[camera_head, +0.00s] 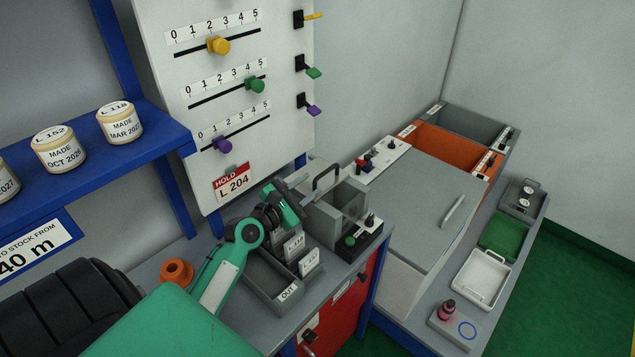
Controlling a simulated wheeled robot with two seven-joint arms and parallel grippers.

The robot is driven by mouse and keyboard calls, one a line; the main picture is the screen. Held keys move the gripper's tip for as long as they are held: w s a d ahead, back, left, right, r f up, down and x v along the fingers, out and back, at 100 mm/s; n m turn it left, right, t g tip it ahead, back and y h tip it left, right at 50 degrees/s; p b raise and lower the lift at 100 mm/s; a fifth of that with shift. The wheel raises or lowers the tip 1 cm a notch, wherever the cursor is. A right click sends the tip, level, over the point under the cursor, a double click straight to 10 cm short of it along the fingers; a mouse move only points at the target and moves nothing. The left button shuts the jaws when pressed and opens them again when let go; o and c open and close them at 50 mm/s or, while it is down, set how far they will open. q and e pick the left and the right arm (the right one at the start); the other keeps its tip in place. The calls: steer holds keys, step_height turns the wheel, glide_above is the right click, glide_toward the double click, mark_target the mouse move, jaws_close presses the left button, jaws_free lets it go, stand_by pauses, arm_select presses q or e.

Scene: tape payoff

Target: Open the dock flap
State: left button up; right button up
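A grey box (322,222) with a dark arched handle (327,171) stands at the back of the small bench, right of centre; it looks like the dock. I cannot tell for sure which panel is its flap or how far that stands open. My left gripper (294,184) is at the box's left upper edge, close to the handle. Its fingers are small and partly hidden by my green wrist, so neither their opening nor any contact is clear. My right gripper is not in view.
An OUT tray (263,286) with labelled cards lies below my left wrist. The slider board (225,110) rises behind. A large grey lidded cabinet (415,205) stands to the right.

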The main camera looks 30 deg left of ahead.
arm_select(q)
steer(key=s, duration=0.2)
steer(key=s+b, duration=0.1)
steer(key=s, duration=0.1)
steer(key=s+a, duration=0.1)
steer(key=s, duration=0.2)
steer(key=shift+f+b, duration=0.1)
steer(key=shift+b, duration=0.3)
steer(key=shift+s, duration=0.55)
